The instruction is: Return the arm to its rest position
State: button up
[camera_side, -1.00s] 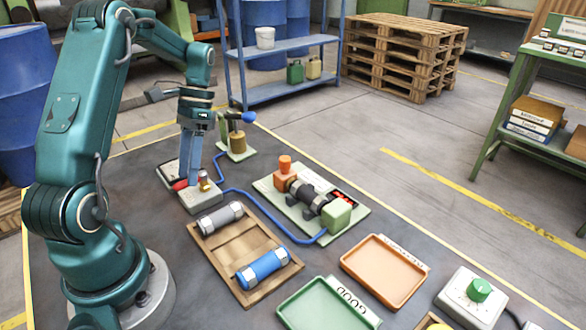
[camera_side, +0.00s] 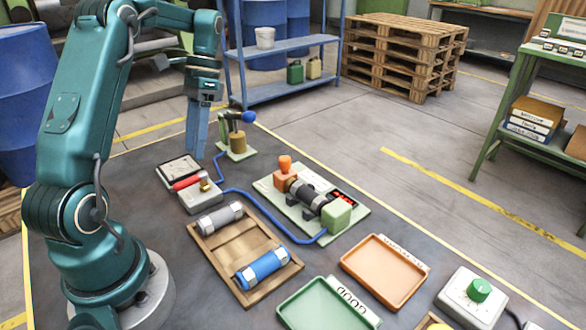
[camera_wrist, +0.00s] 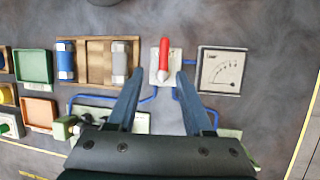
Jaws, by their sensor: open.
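My gripper (camera_side: 197,132) hangs from the arm above the back left of the dark mat (camera_side: 150,235), fingers pointing down. In the wrist view my gripper (camera_wrist: 158,80) shows two blue fingers spread apart with nothing held between them.
A wooden tray (camera_side: 243,290) holds a grey and a blue cylinder. A hand pump (camera_side: 237,137) stands near my gripper.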

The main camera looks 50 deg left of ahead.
jog(key=s+d+r+m+t+y, duration=0.1)
jog(key=d+r+m+t+y, duration=0.25)
jog(key=d+r, duration=0.65)
jog(key=s+d+f+n+t+h, duration=0.1)
jog(key=s+d+f+n+t, duration=0.3)
jog(key=d, duration=0.5)
jog(key=shift+s+d+f+t+h, duration=0.15)
jog(key=shift+s+f+t+h, duration=0.25)
jog(key=shift+f+t, duration=0.55)
